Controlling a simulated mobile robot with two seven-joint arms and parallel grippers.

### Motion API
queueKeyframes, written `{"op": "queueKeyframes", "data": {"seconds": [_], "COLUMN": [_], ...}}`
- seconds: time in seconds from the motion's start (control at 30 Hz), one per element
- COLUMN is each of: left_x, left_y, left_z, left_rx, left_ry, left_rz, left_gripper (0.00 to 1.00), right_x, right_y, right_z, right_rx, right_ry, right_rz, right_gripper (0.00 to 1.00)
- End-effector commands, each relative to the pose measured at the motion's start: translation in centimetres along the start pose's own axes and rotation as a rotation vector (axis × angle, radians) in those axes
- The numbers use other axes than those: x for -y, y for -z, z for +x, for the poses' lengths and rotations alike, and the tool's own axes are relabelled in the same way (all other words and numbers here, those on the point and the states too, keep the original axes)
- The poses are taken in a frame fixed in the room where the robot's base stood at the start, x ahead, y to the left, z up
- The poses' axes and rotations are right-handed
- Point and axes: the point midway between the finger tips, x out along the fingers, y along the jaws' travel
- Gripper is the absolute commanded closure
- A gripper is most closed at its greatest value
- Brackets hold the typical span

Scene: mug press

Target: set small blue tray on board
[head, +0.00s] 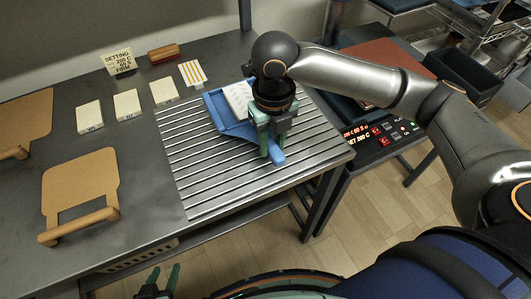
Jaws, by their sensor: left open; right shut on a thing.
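The small blue tray (216,108) is over the ribbed metal surface, with a white block (238,97) in it. My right gripper (274,150) points down and is shut on the tray's near right part, hiding some of it. I cannot tell whether the tray touches the ribs. Two tan boards with bar handles lie on the left of the table: a near one (80,183) and a far one (24,115), cut by the picture's edge. Both look bare. My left gripper (163,278) is open and empty at the bottom edge, in front of the table.
The ribbed metal surface (190,175) fills the table's right part. A machine with a lit panel (380,134) stands right.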

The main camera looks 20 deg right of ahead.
Motion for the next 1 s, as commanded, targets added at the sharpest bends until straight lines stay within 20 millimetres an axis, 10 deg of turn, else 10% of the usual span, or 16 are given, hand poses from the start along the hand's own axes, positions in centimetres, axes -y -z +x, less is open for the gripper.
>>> {"op": "queueKeyframes", "data": {"seconds": [0.67,0.7,1.0], "left_x": [-0.6,-0.6,-0.6], "left_y": [0.2,0.1,0.1], "left_z": [0.4,0.4,0.4], "left_rx": [-0.004,-0.004,-0.003], "left_ry": [-0.015,-0.015,-0.014], "left_rz": [0.003,0.003,0.004], "left_gripper": [0.50,0.50,0.50], "right_x": [-0.9,-0.9,-0.9], "right_y": [-1.2,-1.1,-1.1], "right_z": [4.7,4.8,4.8], "right_rx": [0.004,0.000,0.001], "right_ry": [-0.002,-0.001,-0.001], "right_rz": [-0.001,-0.001,-0.001], "right_gripper": [1.00,0.66,0.38]}}
